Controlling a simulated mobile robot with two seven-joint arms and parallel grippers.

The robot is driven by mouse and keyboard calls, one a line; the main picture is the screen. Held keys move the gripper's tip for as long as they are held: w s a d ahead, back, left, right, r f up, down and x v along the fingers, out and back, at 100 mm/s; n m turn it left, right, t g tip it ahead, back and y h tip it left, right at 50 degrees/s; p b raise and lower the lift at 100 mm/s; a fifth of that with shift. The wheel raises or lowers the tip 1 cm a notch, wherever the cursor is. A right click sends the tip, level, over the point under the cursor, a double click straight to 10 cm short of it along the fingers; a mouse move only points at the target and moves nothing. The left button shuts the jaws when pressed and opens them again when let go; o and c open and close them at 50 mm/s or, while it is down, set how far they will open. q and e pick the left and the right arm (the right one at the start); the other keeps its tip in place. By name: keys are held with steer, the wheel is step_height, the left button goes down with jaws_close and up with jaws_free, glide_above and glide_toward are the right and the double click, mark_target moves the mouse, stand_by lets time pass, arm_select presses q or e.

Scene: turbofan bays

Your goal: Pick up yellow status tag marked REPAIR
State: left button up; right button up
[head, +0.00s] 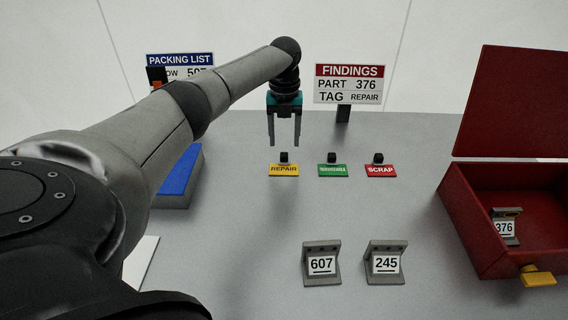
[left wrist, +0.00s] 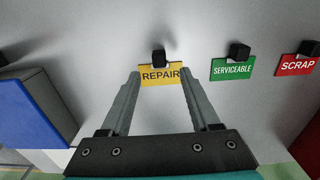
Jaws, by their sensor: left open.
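The yellow status tag marked REPAIR (head: 284,170) lies on the grey table, with a small black block (head: 284,157) at its far edge. It also shows in the left wrist view (left wrist: 160,76), framed between the fingertips of my left gripper (left wrist: 159,80). In the head view my left gripper (head: 284,144) points down above the table, near the tag's black block. Its two fingers are apart and nothing is between them. I cannot tell the exact height left between fingers and tag. My right gripper is not in view.
To the right lie the green SERVICEABLE tag (head: 333,171) and red SCRAP tag (head: 381,171). Brackets 607 (head: 321,265) and 245 (head: 386,264) stand in front. A red open box (head: 470,235) holds bracket 376 (head: 505,228). A blue-topped block (head: 180,175) is left. FINDINGS sign (head: 350,84) stands behind.

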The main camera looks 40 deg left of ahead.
mark_target(284, 155)
arm_select(q)
step_height(284, 155, down, 6)
steer(key=shift+s+r+b, duration=0.1)
steer(key=shift+r+b, duration=0.15)
steer(key=shift+b, duration=0.35)
steer(key=shift+r, duration=0.1)
jaws_close()
